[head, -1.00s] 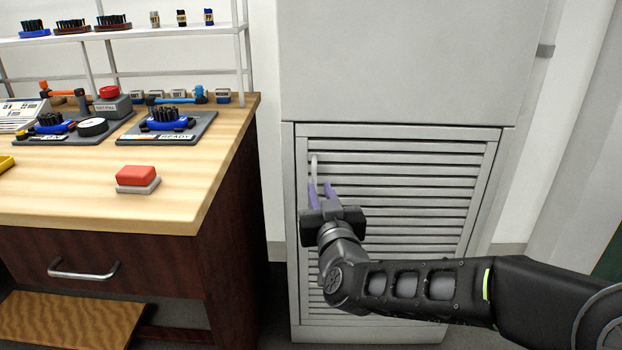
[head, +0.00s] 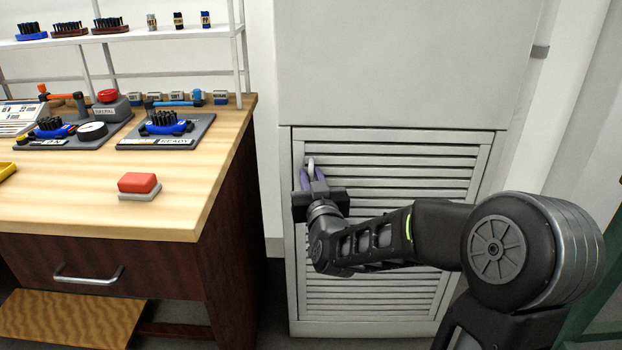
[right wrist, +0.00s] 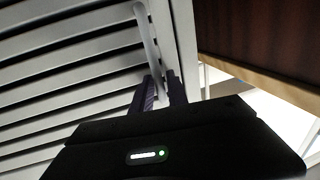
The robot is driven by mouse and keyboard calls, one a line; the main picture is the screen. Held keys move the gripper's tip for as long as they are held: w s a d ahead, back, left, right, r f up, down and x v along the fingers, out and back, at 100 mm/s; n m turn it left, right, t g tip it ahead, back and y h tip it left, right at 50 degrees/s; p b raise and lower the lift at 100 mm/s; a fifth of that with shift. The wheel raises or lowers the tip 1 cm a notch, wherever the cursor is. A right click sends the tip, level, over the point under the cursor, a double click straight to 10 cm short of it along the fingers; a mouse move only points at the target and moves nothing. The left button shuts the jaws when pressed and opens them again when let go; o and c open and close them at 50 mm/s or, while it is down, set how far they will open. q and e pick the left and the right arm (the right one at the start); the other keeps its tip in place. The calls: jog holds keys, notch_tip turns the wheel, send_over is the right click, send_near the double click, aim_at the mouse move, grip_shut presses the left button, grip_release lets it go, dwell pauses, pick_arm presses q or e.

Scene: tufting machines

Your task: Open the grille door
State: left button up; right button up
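The grille door (head: 390,183) is a light grey slatted panel in the lower part of a tall cabinet, and it looks closed. Its pale upright bar handle (head: 311,163) is near the door's upper left edge; it also shows in the right wrist view (right wrist: 147,35). My right gripper (head: 312,177) is at the handle with its purple fingers apart, one on each side of the bar's lower part. In the right wrist view the fingers (right wrist: 162,88) straddle the bar; I cannot tell whether they touch it. My left gripper is not in view.
A narrow gap separates bench and cabinet. A green-edged object (head: 590,310) is at the far right.

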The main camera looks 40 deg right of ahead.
jog(key=shift+c, duration=0.5)
grip_shut()
dwell(0.9)
